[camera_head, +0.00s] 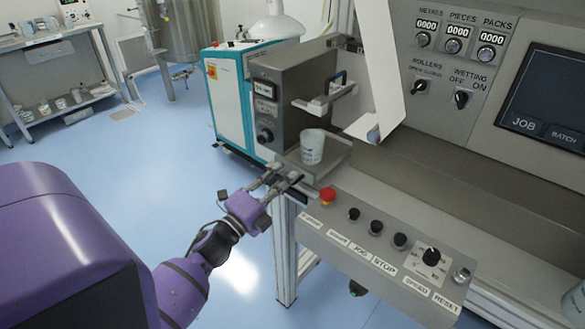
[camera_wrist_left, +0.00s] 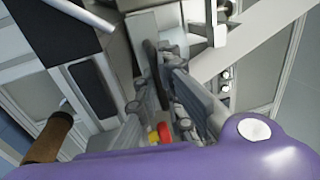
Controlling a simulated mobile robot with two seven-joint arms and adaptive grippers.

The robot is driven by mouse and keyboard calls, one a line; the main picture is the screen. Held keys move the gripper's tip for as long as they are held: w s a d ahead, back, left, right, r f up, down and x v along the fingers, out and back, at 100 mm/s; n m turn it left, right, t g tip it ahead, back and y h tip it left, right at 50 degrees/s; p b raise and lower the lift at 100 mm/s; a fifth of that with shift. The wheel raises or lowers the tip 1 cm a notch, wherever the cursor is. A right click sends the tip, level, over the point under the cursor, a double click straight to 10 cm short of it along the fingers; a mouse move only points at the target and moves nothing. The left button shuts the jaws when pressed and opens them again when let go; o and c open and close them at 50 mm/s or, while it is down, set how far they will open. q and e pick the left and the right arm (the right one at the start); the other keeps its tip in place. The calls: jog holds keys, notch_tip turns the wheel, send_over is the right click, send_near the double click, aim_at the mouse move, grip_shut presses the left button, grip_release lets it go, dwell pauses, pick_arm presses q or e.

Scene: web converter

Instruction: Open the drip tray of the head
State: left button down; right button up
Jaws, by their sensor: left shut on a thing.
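The grey head unit (camera_head: 290,95) stands on the machine's bench, with a shallow grey tray (camera_head: 338,163) at its foot that looks like the drip tray. A pale cup with dark marks (camera_head: 312,147) stands upright at the tray. My left gripper (camera_head: 284,180) reaches in from the lower left to the tray's front left edge. Its fingers are shut on a narrow part there, which looks like the tray's front or handle. The left wrist view shows a dark, thin piece (camera_wrist_left: 153,65) by the fingers (camera_wrist_left: 163,92); the exact contact is partly hidden. My right gripper is not in view.
A red stop button (camera_head: 327,195) and a sloping control panel (camera_head: 385,250) lie close right of the gripper. A white web (camera_head: 383,65) hangs behind the tray. Blue floor (camera_head: 120,160) is open at left. Another cup (camera_head: 574,300) is at lower right.

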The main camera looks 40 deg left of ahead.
pick_arm(q)
jog(key=r+v, duration=0.1)
jog(key=v, duration=0.8)
jog(key=shift+s+r+p, duration=0.25)
jog(key=shift+r+p, duration=0.05)
jog(key=shift+r, duration=0.05)
jog(key=c, duration=1.9)
grip_release()
jog(key=shift+o, duration=0.2)
jog(key=d+v, duration=0.1)
jog(key=v, duration=1.1)
jog(key=shift+a, duration=0.45)
